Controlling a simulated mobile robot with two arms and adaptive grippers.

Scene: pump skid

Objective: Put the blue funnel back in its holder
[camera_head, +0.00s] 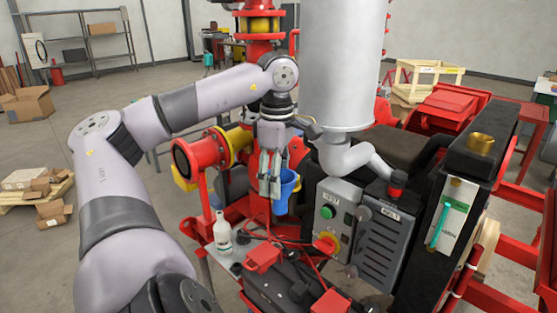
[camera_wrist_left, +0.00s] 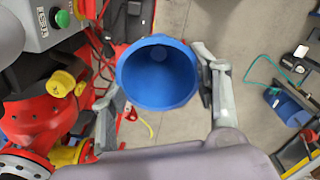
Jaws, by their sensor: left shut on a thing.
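The blue funnel (camera_head: 287,190) hangs in my left gripper (camera_head: 271,183), beside the control box and above the red skid. In the left wrist view the blue funnel (camera_wrist_left: 158,72) turns its wide open mouth toward the camera, with a finger of the left gripper (camera_wrist_left: 161,98) on either side. The left gripper is shut on the funnel. The funnel's lower end is not clear in either view. I cannot pick out the holder for certain. My right gripper is not in view.
A control box (camera_head: 335,203) with a green button and a large silver cylinder (camera_head: 342,65) stand close to the right of the gripper. A white bottle (camera_head: 222,233) stands below, near red cables. A red flanged pipe (camera_head: 186,160) lies left. Open floor is further left.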

